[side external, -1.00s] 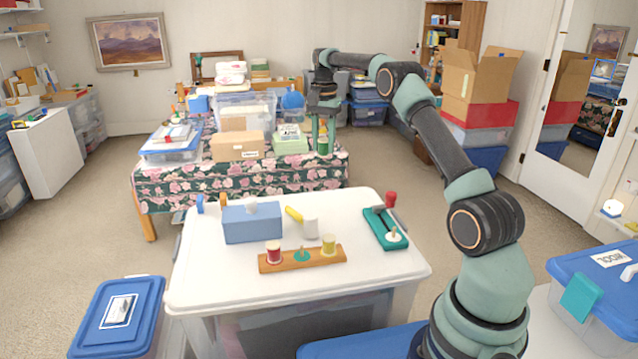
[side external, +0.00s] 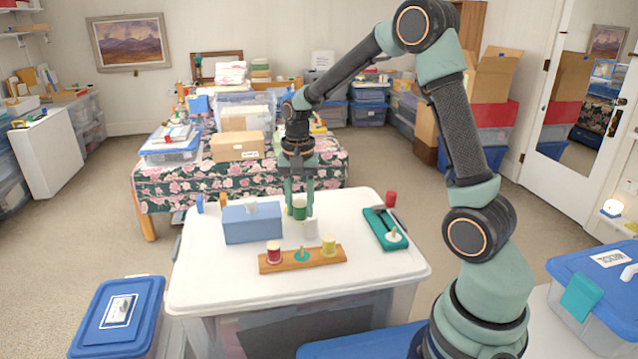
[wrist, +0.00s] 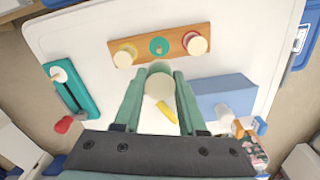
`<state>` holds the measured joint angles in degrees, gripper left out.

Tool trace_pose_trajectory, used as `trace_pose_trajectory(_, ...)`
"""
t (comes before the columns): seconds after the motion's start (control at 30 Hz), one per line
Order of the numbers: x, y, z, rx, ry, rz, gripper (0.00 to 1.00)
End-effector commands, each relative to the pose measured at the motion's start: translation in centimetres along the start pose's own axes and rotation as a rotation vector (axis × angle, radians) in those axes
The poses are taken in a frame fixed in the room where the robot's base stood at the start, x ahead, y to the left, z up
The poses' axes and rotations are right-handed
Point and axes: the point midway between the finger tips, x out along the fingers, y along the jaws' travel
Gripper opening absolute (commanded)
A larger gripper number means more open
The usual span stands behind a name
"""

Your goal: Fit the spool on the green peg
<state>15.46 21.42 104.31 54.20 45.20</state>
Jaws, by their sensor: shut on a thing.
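My gripper (side external: 299,208) points down over the white table and is shut on a green spool (side external: 299,212), held between its fingertips. In the wrist view a pale round shape (wrist: 160,84) shows between the fingers; I cannot tell how much of it is the spool. The wooden peg board (side external: 285,263) lies nearer the front than the gripper. The green peg (side external: 302,255) on its teal disc is bare, in the middle; it also shows in the wrist view (wrist: 159,46). A red spool (side external: 274,253) stands to its left and a yellow spool (side external: 329,245) to its right.
A blue box (side external: 252,225) stands left of the gripper. A yellow item (wrist: 167,112) lies near the fingers.

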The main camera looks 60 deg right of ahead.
Motion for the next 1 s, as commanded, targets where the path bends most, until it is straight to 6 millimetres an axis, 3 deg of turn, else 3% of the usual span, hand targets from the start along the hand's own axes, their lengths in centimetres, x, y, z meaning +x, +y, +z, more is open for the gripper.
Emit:
trace_pose_trajectory(0.57, 0.6, 0.2, 0.7, -0.009, -0.001, 0.001, 0.00)
trace_pose_trajectory(1.0, 4.1, 0.2, 0.8, -0.009, -0.003, 0.003, 0.00)
